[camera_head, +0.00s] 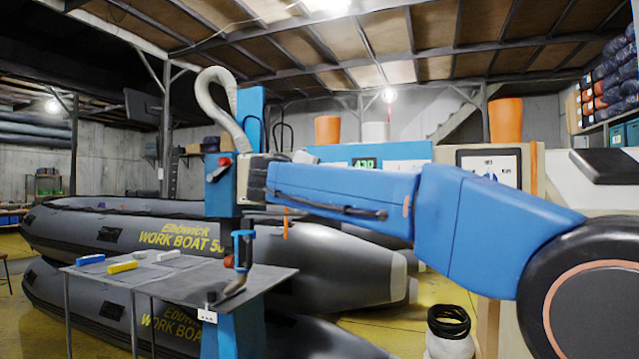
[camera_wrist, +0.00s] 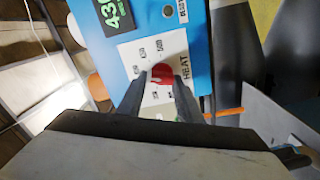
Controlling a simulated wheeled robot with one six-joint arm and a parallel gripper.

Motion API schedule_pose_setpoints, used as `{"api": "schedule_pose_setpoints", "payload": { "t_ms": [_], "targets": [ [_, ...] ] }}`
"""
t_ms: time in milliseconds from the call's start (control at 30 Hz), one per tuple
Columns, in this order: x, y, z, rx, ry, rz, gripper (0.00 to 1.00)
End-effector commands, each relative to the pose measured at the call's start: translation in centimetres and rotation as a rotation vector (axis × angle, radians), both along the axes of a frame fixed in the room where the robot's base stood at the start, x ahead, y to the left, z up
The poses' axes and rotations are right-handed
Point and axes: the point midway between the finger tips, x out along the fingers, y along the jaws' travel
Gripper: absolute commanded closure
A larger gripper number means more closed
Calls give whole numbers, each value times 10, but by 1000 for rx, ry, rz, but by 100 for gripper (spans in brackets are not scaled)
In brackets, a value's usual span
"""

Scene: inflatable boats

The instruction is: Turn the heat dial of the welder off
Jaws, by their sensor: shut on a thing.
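The heat dial (camera_wrist: 163,73) is a red knob on a white plate marked HEAT, on the blue front of the welder (camera_wrist: 203,50). My gripper (camera_wrist: 161,80) has its two dark fingers on either side of the dial, shut on it. The fingers cover part of the plate's markings, so I cannot read the dial's setting. A green display (camera_wrist: 113,12), partly cut off, shows digits starting with 43. In the head view, a blue panel with a green display (camera_head: 364,163) reading about 430 shows behind my arm. The dial and my fingertips cannot be made out there.
A dark table (camera_head: 190,288) holds small blue, yellow and white blocks and a blue hand tool (camera_head: 243,250). Large grey inflatable boats (camera_head: 130,228) lie stacked behind it. An orange rod (camera_wrist: 225,112) shows beside the welder. A white bucket (camera_head: 449,343) stands on the yellow floor.

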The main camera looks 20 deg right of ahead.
Motion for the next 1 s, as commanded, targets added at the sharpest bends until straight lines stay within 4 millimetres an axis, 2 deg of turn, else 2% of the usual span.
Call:
{"api": "schedule_pose_setpoints", "payload": {
  "t_ms": [1000],
  "targets": [
    [1, 2, -5, -782, 566, 3, 90]
  ]
}}
